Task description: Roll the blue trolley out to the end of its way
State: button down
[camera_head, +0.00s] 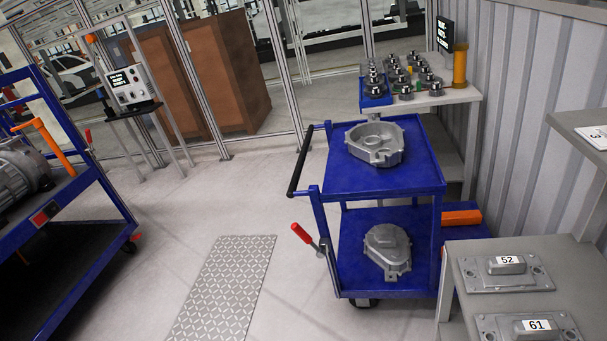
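A blue trolley (418,176) stands right of the middle, in front of a grey bench. It has two shelves with a grey metal housing (375,143) on the upper and another (387,252) on the lower. Its black push handle (299,160) is on its left side. A lever with a red grip (302,233) sticks out at its lower left. A black castor shows under its lower shelf. A second blue cart (100,187) with a grey motor (22,175) is cut by the left edge. My gripper does not show.
Open floor (170,215) with a patterned metal plate (222,290) lies between the two carts. A bench with several metal parts (440,97) stands behind the trolley. A table with labelled parts (505,272) is close at lower right. A glazed frame wall and brown boxes (232,70) stand behind.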

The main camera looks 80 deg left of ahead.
aim_at(355, 277)
jog(key=k, duration=1.4)
jog(key=u, duration=1.65)
jog(key=i, duration=1.2)
jog(key=u, duration=0.35)
jog(key=i, duration=1.25)
